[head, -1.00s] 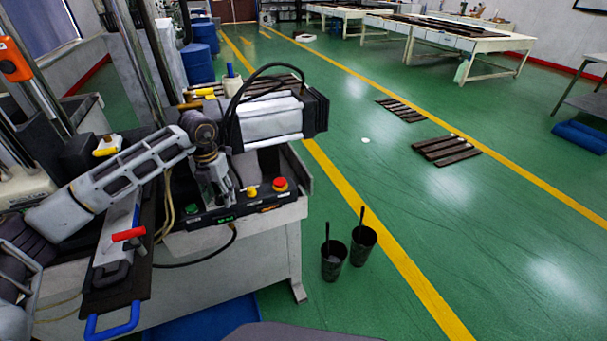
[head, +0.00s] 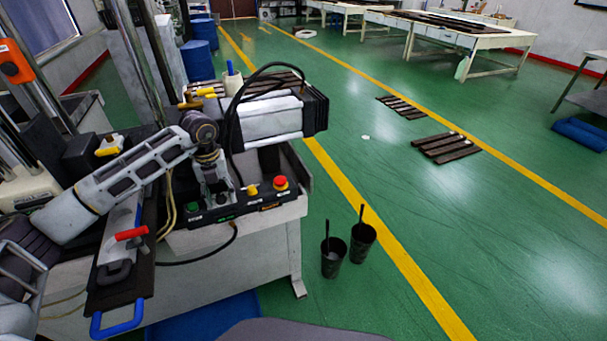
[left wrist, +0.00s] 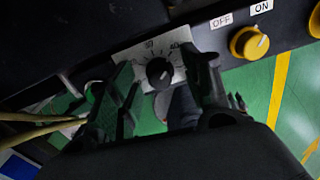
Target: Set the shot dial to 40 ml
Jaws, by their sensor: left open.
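The shot dial (left wrist: 160,73) is a round black knob on a white plate (left wrist: 132,52) with printed tick marks and numbers, seen in the left wrist view. A number that looks like 40 stands at the plate's upper right. I cannot read the knob's setting surely. My left gripper (left wrist: 161,82) is open, with one finger on each side of the knob; I cannot tell whether they touch it. In the head view my left gripper (head: 215,196) points down at the front of the control panel (head: 236,211) and hides the dial.
A yellow knob (left wrist: 250,42) with OFF and ON labels sits right of the dial. A red button (head: 280,183) is at the panel's right end. Cables hang by the panel. Two dark cups (head: 333,262) stand on the green floor. A red-handled lever (head: 131,234) is at left.

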